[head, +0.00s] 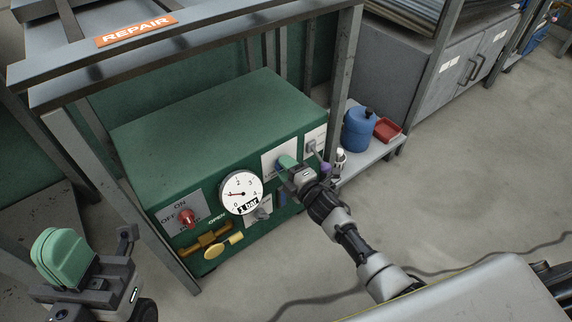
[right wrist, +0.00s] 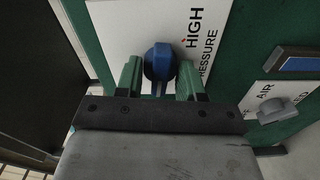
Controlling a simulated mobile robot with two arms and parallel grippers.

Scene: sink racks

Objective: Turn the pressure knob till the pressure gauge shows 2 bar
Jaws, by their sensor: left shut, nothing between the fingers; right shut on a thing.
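The pressure gauge (head: 241,192) is a round white dial on the front of a green cabinet. Its red needle points left, near the 1 mark, and its label reads "1 bar". The blue pressure knob (right wrist: 159,61) sits on a white plate marked "HIGH" and "PRESSURE" in the right wrist view. My right gripper (right wrist: 160,80) is shut on this knob, one green finger on each side. In the head view the right gripper (head: 286,162) is at the cabinet front, right of the gauge, and hides the knob. My left gripper (head: 62,250) is shut and empty at the lower left.
The green cabinet (head: 215,120) stands inside a grey frame with posts. Near the gauge are a red switch (head: 186,218), a yellow valve handle (head: 223,245) and a grey knob (head: 264,213). A blue canister (head: 358,130) and red tray (head: 388,130) stand on a shelf at right.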

